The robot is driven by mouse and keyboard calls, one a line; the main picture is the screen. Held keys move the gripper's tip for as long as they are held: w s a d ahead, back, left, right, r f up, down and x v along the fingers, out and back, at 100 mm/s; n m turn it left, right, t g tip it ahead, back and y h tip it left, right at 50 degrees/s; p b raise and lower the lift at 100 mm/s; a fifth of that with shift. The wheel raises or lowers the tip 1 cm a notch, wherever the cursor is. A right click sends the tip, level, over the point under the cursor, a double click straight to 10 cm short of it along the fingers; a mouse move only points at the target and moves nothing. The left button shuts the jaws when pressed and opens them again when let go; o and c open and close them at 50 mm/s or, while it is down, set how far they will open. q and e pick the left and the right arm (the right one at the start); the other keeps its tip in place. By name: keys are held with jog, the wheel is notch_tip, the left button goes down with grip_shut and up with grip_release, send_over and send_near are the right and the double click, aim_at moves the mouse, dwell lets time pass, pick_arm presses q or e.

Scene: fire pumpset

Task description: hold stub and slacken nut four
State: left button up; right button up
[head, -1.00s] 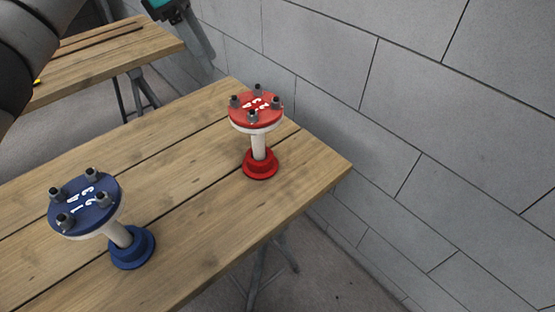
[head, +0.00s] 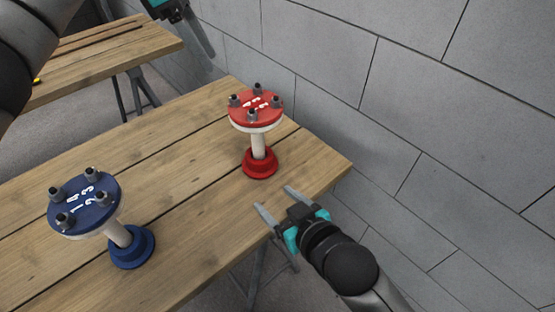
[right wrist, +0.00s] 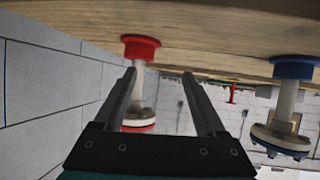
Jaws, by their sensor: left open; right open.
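A red-topped stub (head: 256,109) stands upright on a red base near the table's far right corner, with several dark nuts on its numbered flange. A blue-topped stub (head: 85,204) stands at the left front on a blue base, also with several nuts; the nut (head: 55,194) beside its digit 4 is at its left. My right gripper (head: 273,198) is open and empty, in front of the red stub and apart from it. In the right wrist view the red base (right wrist: 140,48) shows beyond the fingers. My left gripper (head: 190,22) is open and empty at the top, partly cut off.
The wooden table (head: 180,225) has clear planks between the stubs. A grey block wall (head: 420,90) runs along the right side, close to the table's corner. A second wooden table (head: 110,55) stands at the back left.

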jog(key=m+t+h, duration=0.1)
jog(key=m, duration=0.1)
send_near(255, 137)
notch_tip(255, 137, down, 2)
jog(key=s, duration=0.2)
jog(key=w, duration=0.1)
jog(key=shift+t, duration=0.3)
jog(key=x, duration=1)
jog(key=d+x, duration=0.1)
jog(key=x, duration=0.3)
jog(key=shift+w+f, duration=0.25)
jog(key=shift+w, duration=0.3)
grip_shut()
dwell(0.4)
